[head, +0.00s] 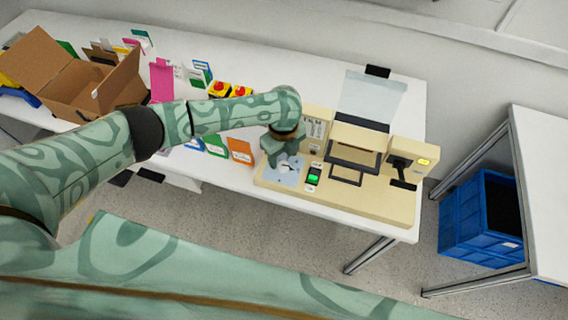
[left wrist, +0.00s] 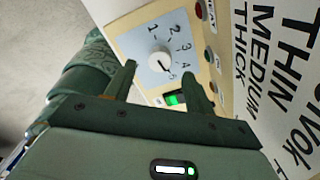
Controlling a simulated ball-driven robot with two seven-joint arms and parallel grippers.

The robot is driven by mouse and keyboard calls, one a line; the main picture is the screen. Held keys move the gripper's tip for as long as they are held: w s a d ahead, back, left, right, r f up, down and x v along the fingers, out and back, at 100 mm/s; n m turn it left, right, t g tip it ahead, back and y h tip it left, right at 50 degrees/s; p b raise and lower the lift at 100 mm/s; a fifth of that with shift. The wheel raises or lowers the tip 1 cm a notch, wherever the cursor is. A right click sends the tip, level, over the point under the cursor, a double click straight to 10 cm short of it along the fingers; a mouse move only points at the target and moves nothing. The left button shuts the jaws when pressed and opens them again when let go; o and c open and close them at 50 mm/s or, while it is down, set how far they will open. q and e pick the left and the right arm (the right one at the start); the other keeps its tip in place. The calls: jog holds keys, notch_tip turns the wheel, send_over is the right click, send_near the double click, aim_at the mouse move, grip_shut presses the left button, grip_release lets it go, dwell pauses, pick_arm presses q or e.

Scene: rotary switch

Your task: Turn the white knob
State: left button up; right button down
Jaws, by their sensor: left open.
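The white knob (left wrist: 158,62) sits on a light blue dial plate (left wrist: 150,42) with printed numbers, on the beige machine. Its dark mark appears to point toward the 5 at the lower right. In the head view the dial plate (head: 288,178) is at the machine's left end, partly covered by my gripper. My left gripper (head: 281,160) is above the plate, pointing down. In the left wrist view its two fingers (left wrist: 159,72) are spread, one to each side of the knob; I cannot tell if they touch it. My right gripper is not in view.
The beige machine (head: 362,200) has a green lit switch (head: 313,176) right of the dial and a black lever (head: 402,170) further right. An open cardboard box (head: 85,85), red buttons and coloured cards lie on the white table (head: 245,65). A blue crate (head: 465,222) stands at right.

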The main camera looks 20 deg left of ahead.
aim_at(283, 165)
pick_arm(q)
notch_tip(283, 165, down, 4)
jog(key=shift+f+b, duration=0.1)
jog(key=shift+b, duration=0.4)
jog(key=c, duration=1)
